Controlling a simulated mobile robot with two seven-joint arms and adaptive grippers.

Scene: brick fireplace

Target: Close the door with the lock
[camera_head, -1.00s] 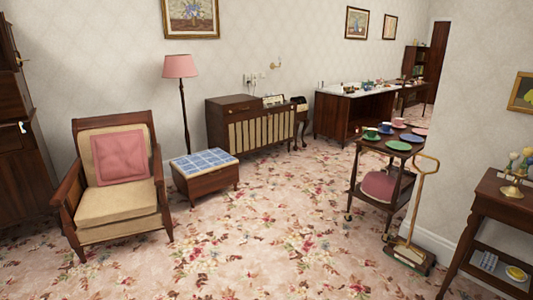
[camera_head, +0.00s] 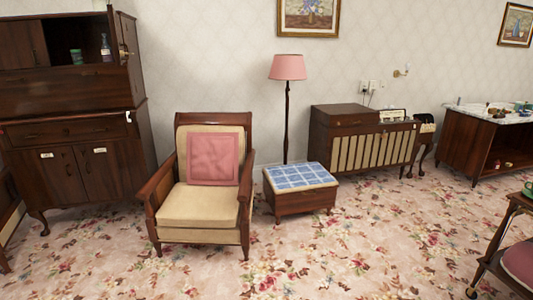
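A tall dark wood cabinet (camera_head: 75,92) stands at the far left against the wall. Its upper part has a shut door (camera_head: 22,44) at the left and an open compartment to the right of it. A panel that looks like a door swung open (camera_head: 129,40) stands almost edge-on at the compartment's right side, with a small brass-coloured fitting (camera_head: 125,54). Two lower doors (camera_head: 98,172) look shut and carry small pale plates. A small white piece (camera_head: 128,117) shows at the drawer's right end. I cannot tell which fitting is a lock. Neither gripper shows.
A bottle (camera_head: 106,48) and green items (camera_head: 76,56) stand in the compartment. An armchair (camera_head: 200,205) stands right of the cabinet, then a tiled-top stool (camera_head: 299,190) and a lamp (camera_head: 288,68). The flowered carpet (camera_head: 330,255) in front is clear.

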